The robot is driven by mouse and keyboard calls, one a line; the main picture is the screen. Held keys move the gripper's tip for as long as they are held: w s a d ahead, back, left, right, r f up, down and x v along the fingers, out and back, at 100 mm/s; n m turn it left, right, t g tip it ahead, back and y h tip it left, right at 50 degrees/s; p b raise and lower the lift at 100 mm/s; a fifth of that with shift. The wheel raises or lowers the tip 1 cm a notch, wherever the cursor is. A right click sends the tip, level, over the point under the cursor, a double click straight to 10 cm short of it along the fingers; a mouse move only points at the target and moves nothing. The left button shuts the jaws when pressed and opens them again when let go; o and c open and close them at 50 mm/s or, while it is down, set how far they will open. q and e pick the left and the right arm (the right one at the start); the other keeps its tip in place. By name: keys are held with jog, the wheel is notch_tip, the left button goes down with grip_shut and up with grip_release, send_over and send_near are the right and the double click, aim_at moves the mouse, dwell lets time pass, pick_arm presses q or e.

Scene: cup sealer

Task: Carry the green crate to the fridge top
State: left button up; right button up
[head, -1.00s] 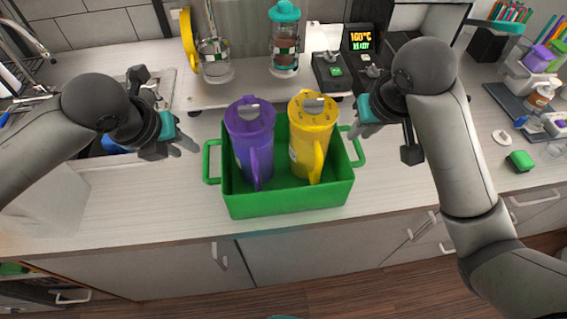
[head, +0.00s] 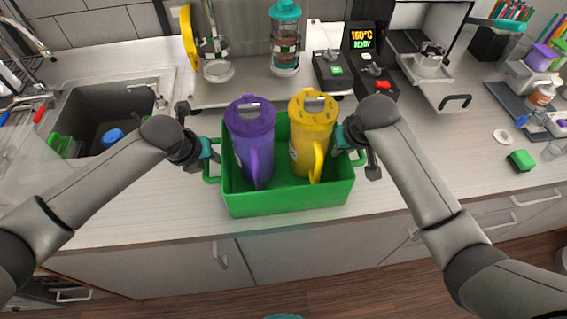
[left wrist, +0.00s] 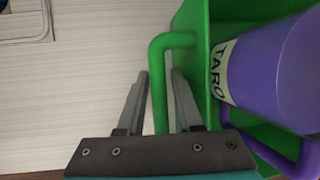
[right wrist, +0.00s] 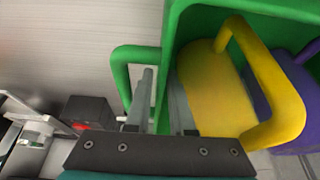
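The green crate (head: 290,201) stands on the counter in the head view, with a purple pitcher (head: 251,140) and a yellow pitcher (head: 311,135) upright inside. My left gripper (head: 210,158) is at the crate's left handle. In the left wrist view its fingers (left wrist: 160,95) are apart, with the handle bar (left wrist: 158,70) between them. My right gripper (head: 355,150) is at the right handle. In the right wrist view its fingers (right wrist: 162,100) are apart, with the crate's side wall between them and the handle bar (right wrist: 121,75) outside the left finger. Whether either touches is unclear. No fridge is identifiable.
A sink (head: 105,115) lies to the left. Behind the crate stand a teal-lidded dispenser (head: 285,45) and a machine with a 160°C display (head: 362,40). A small green-topped block (head: 520,160) lies on the right counter. The counter's front edge runs close before the crate.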

pick_arm(q)
jog(key=shift+w+d+f, duration=0.1)
jog(key=shift+w+f, duration=0.05)
jog(key=shift+f, duration=0.3)
pick_arm(e)
jog(key=shift+w+f, duration=0.2)
jog(key=shift+f, duration=0.25)
pick_arm(q)
jog(key=shift+c, duration=0.2)
pick_arm(e)
jog(key=shift+c, duration=0.2)
pick_arm(q)
jog(key=c, duration=0.3)
pick_arm(e)
jog(key=shift+c, duration=1.4)
pick_arm(q)
grip_shut()
pick_arm(e)
grip_shut()
pick_arm(q)
jog(key=shift+w+r, duration=0.25)
pick_arm(e)
jog(key=shift+w+r, duration=0.2)
